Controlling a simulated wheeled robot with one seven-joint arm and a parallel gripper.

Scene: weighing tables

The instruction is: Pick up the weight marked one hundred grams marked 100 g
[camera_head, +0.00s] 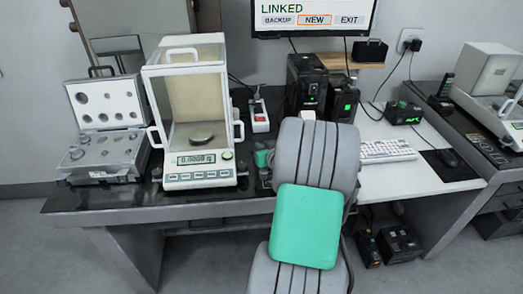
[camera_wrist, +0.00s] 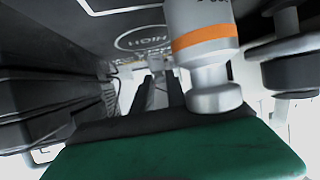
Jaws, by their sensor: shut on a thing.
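In the wrist view a pale metal weight with an orange band (camera_wrist: 204,40) stands out close in front, its narrow knob towards the bottom of the picture. Its marking is cut off at the top edge, so I cannot read it fully. My gripper (camera_wrist: 190,112) is shut on this weight at the knob; the dark finger and green cover hide part of the grip. A second, darker weight (camera_wrist: 287,68) is beside it on the right, apart from it. In the head view my grey and green arm hides the weights and most of my gripper.
On the dark table (camera_head: 110,205) an open weight case (camera_head: 105,150) stands at the left. Beside it is a glass balance (camera_head: 198,178) reading about 0.0008 g, with a round metal pan inside. Black boxes (camera_head: 306,85) stand behind my arm. A keyboard (camera_head: 385,151) lies to the right.

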